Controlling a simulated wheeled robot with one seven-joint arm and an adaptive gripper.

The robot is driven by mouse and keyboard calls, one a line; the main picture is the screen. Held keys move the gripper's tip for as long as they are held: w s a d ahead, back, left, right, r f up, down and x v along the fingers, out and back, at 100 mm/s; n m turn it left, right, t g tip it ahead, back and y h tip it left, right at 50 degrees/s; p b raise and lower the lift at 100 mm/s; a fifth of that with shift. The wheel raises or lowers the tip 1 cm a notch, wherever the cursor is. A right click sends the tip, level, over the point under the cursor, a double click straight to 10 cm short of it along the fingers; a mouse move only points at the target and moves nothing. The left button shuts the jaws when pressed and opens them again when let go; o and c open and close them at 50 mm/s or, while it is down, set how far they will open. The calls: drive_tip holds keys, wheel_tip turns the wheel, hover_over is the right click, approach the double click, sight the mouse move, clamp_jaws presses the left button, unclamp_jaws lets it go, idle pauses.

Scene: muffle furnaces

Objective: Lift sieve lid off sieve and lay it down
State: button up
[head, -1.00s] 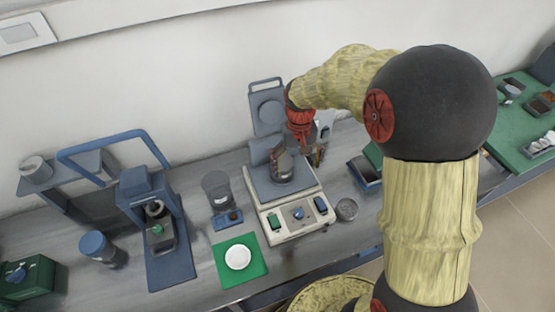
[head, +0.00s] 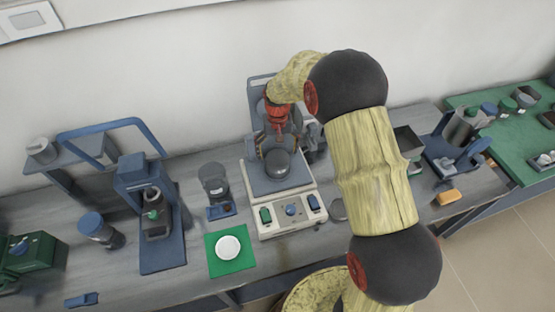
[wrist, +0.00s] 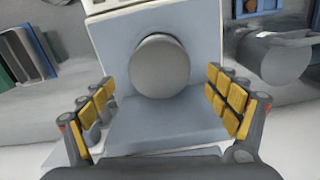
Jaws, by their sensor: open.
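A dark grey round body (head: 278,164), which looks like the lidded sieve, stands on the plate of a white bench machine (head: 287,215). In the wrist view its grey round top (wrist: 160,66) lies beyond and between my fingertips; I cannot tell lid from sieve there. My gripper (head: 275,146) is at the back of this body, close to it in the head view. In the wrist view my gripper (wrist: 160,84) is open, with yellow pads apart on both sides and a gap to the round top. Nothing is held.
A white dish (head: 228,247) lies on a green mat (head: 230,267) at the front left of the machine. A dark cylinder (head: 213,180) and a blue-framed press (head: 150,220) stand to the left.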

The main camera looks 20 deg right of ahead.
sight(278, 159)
wheel_tip(278, 159, down, 2)
drive_tip(key=shift+f, duration=0.25)
drive_tip(key=c, duration=1.1)
